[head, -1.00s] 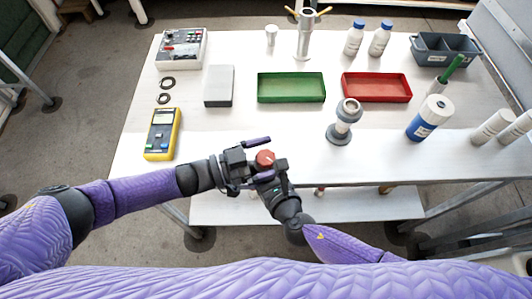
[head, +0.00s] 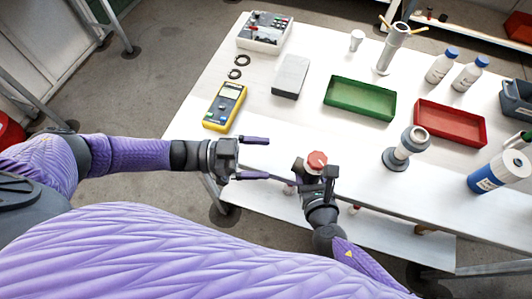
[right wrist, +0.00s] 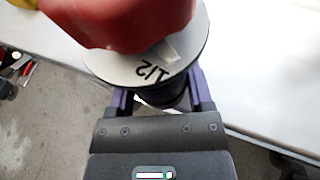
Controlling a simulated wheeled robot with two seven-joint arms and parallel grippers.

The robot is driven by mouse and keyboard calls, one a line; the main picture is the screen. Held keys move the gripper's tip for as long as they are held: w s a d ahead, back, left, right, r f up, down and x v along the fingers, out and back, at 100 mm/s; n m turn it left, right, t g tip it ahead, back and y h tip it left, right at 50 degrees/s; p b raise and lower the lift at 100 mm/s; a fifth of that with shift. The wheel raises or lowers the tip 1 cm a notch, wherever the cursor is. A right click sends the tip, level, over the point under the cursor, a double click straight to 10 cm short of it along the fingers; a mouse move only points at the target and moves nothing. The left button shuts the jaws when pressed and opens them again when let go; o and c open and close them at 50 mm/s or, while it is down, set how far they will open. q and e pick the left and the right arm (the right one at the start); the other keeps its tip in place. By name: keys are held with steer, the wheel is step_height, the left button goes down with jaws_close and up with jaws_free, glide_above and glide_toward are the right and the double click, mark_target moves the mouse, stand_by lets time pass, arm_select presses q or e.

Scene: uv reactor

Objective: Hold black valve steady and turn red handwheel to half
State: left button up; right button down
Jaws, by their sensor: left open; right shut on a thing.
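The red handwheel (head: 316,160) sits near the table's front edge in the head view. It fills the top of the right wrist view (right wrist: 125,20), above a pale dial plate (right wrist: 115,70) marked "1/2". A white mark on the handwheel points close to that label. My right gripper (head: 318,181) is shut on the black valve (right wrist: 165,97) just below the dial, with one finger on either side. My left gripper (head: 268,158) is open and empty, to the left of the handwheel and apart from it. The valve is mostly hidden in the head view.
The white table (head: 290,125) holds a yellow multimeter (head: 225,106), a green tray (head: 360,97), a red tray (head: 450,124) and a grey flanged fitting (head: 405,148). A lower shelf (head: 390,238) lies below the front edge. Floor is clear at left.

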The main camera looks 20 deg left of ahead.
arm_select(q)
steer(key=n+t+y, duration=0.9)
steer(key=t, duration=0.2)
glide_toward(310, 167)
steer(key=x, duration=1.2)
steer(key=shift+d, duration=0.1)
